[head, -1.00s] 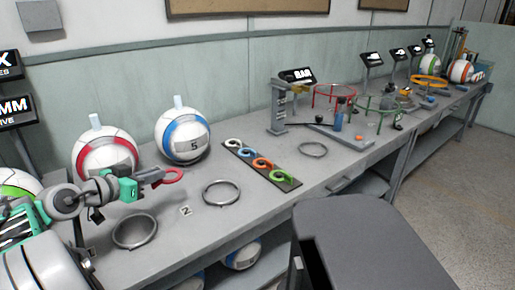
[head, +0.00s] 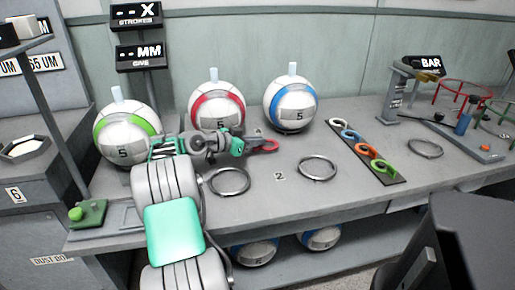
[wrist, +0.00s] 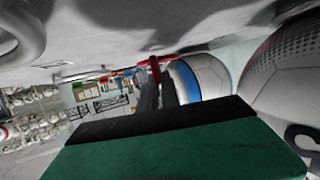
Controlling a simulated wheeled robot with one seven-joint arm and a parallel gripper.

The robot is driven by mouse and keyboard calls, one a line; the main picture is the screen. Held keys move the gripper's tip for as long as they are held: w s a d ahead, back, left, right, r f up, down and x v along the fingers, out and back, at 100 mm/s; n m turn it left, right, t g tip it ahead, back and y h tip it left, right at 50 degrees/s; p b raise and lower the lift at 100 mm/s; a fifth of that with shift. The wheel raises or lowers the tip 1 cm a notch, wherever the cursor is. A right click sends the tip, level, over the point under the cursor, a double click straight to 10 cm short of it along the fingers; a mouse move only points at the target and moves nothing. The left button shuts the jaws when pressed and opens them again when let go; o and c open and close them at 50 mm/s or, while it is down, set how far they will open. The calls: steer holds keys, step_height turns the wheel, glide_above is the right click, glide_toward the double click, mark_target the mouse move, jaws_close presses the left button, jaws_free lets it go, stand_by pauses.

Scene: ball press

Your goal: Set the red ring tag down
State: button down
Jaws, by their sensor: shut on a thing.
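The red ring tag (head: 264,146) is held at the tip of my gripper (head: 247,147), a little in front of the red-striped ball (head: 217,107). My gripper is shut on the tag. In the wrist view the red tag (wrist: 155,68) shows edge-on between the dark fingers (wrist: 157,92). The gripper is low over the bench, between the balls and the metal rings. The picture does not clearly show whether the tag touches the bench.
Empty metal rings (head: 230,181) and (head: 317,168) lie on the bench (head: 285,200) in front. A blue-striped ball (head: 291,104) and a green-striped ball (head: 127,134) stand behind. A dark strip (head: 392,175) holds white, blue, orange and green tags at right.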

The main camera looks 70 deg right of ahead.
steer(key=shift+f, duration=0.9)
steer(key=shift+f, duration=0.2)
steer(key=c, duration=1.6)
jaws_free()
steer(key=shift+a+r, duration=0.1)
steer(key=shift+r, duration=0.2)
steer(key=p+v, duration=0.1)
steer(key=v, duration=1)
steer(key=shift+w+a+p, duration=0.25)
steer(key=shift+a+p, duration=0.1)
